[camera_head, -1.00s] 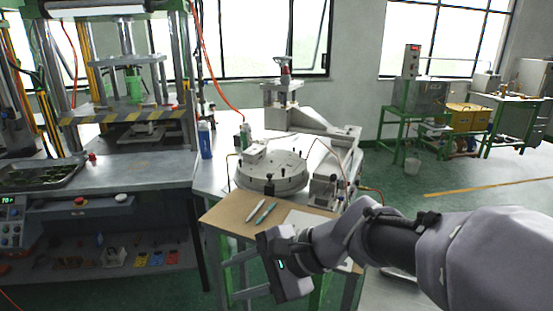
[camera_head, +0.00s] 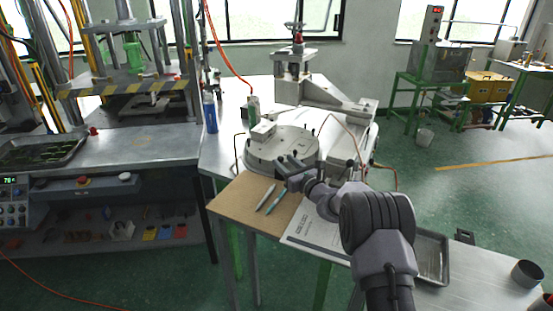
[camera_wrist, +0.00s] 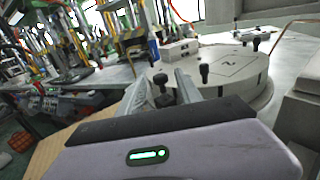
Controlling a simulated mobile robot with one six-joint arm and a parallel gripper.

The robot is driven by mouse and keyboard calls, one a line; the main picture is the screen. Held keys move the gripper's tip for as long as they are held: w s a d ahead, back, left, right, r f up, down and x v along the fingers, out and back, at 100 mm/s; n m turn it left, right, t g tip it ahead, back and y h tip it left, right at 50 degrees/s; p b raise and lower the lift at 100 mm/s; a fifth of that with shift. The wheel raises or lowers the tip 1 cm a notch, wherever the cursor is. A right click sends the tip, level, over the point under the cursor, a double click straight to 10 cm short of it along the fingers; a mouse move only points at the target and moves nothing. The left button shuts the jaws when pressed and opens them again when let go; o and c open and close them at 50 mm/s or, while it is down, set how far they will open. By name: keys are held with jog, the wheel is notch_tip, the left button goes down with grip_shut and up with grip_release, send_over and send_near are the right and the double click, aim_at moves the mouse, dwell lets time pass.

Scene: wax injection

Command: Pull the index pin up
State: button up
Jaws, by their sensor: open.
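The round pale turntable (camera_head: 262,150) stands on the bench in the head view, and its top with a marked panel shows in the wrist view (camera_wrist: 232,62). Several black-knobbed pins stand on or near it. One black knob (camera_wrist: 160,80) shows between my fingers in the wrist view, with a second dark knob just below it. Another black knob (camera_wrist: 204,72) stands right of my right finger. I cannot tell for sure which is the index pin. My gripper (camera_head: 279,170) is open and empty at the turntable's near edge. Its fingers reach towards the knob, without visible contact.
A brown board (camera_head: 240,198) with two pen-like tools and a paper sheet (camera_head: 312,232) lie in front of the turntable. A pale block (camera_head: 263,131) sits on the turntable. A clamp press (camera_head: 294,65) stands behind. A metal tray (camera_head: 432,257) is at right.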

aim_at(279, 158)
jog(key=b+x, duration=0.1)
jog(key=x, duration=0.4)
jog(key=shift+f, duration=0.1)
jog(key=shift+w+a, duration=0.3)
jog(key=shift+w, duration=0.1)
grip_shut()
dwell(0.9)
